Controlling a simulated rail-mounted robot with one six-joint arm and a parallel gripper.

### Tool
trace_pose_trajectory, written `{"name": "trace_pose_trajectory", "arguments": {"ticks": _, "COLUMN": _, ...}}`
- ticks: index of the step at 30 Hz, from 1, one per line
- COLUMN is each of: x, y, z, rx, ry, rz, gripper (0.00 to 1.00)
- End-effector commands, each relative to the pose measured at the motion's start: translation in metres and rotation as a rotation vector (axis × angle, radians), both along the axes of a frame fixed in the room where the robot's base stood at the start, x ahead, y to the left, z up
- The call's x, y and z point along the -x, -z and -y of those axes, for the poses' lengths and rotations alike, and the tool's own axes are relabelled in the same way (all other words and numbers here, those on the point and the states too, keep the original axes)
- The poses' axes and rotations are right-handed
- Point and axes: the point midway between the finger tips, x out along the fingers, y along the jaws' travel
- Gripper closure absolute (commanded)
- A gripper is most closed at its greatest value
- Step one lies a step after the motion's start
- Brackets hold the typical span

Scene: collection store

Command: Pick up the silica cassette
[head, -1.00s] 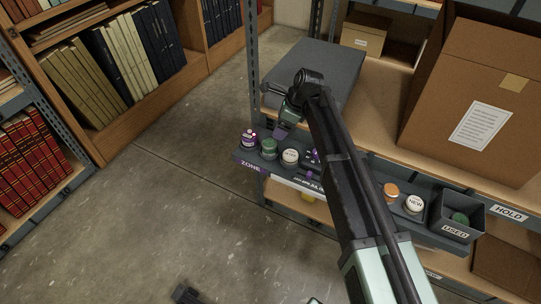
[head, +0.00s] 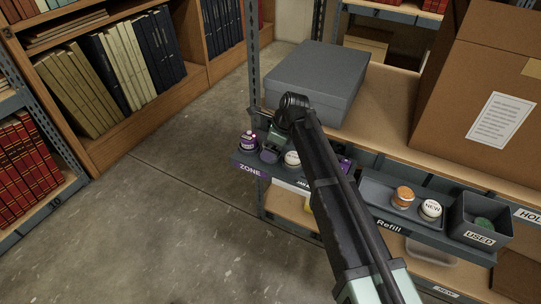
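Several small round cassettes stand on a narrow grey tray ledge (head: 362,184) along the shelf front. At its left end are a purple-bodied one with a pale top (head: 248,141) and a white-topped one (head: 292,158). Another purple item is partly hidden behind my arm. Farther right are an orange-topped cassette (head: 403,196) and a white one marked NEW (head: 431,209). Which is the silica cassette I cannot tell. My gripper (head: 269,153) points down between the left purple and white-topped cassettes, covering that spot. Its fingers are too small and dark to read, and contact is unclear.
A grey lidded box (head: 318,82) lies on the shelf just behind my gripper. A large cardboard box (head: 480,110) stands to the right. A grey bin marked USED (head: 480,237) holds a green item. A metal upright (head: 254,65) stands left of the grey box.

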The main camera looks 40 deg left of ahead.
Motion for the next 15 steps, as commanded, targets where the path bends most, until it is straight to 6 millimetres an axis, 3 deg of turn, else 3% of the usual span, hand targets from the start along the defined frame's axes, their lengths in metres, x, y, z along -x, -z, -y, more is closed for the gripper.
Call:
{"name": "trace_pose_trajectory", "arguments": {"ticks": 2, "x": 0.0, "y": -0.0016, "z": 0.0003, "rx": 0.0, "ry": 0.0, "rz": 0.0, "gripper": 0.15}}
{"name": "trace_pose_trajectory", "arguments": {"ticks": 12, "x": -0.0002, "y": -0.0017, "z": 0.0003, "rx": 0.0, "ry": 0.0, "rz": 0.0, "gripper": 0.67}}
{"name": "trace_pose_trajectory", "arguments": {"ticks": 15, "x": -0.0002, "y": -0.0017, "z": 0.0003, "rx": 0.0, "ry": 0.0, "rz": 0.0, "gripper": 0.69}}
